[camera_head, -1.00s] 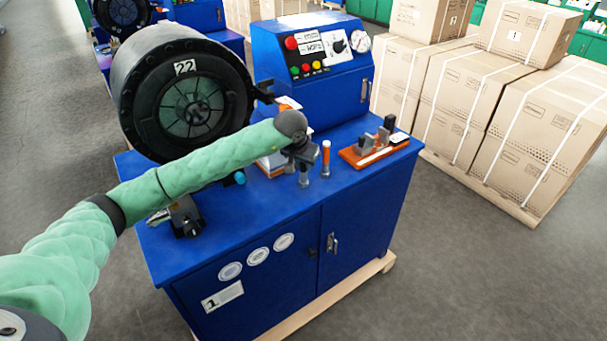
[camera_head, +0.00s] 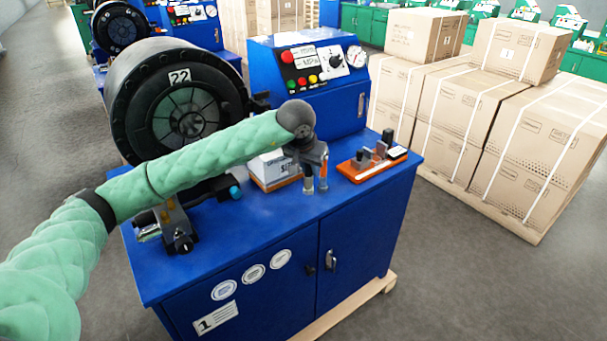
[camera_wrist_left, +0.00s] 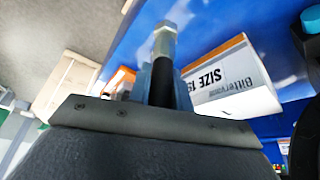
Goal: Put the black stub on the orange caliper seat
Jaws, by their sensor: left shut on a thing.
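The black stub shows in the left wrist view as a black shaft (camera_wrist_left: 163,80) with a silver hex end, clasped between grey fingers. My left gripper (camera_head: 309,165) is shut on it. In the head view only its silver lower end (camera_head: 308,184) shows below the fingers; whether it touches the tabletop I cannot tell. The orange caliper seat (camera_head: 356,176) lies to the right of my gripper on the blue cabinet top, with grey and black upright pieces on it. The gripper is apart from it. My right gripper is not in view.
The control box (camera_head: 315,95) rises behind, and a large black crimper drum (camera_head: 135,110) stands left. The front cabinet top is clear.

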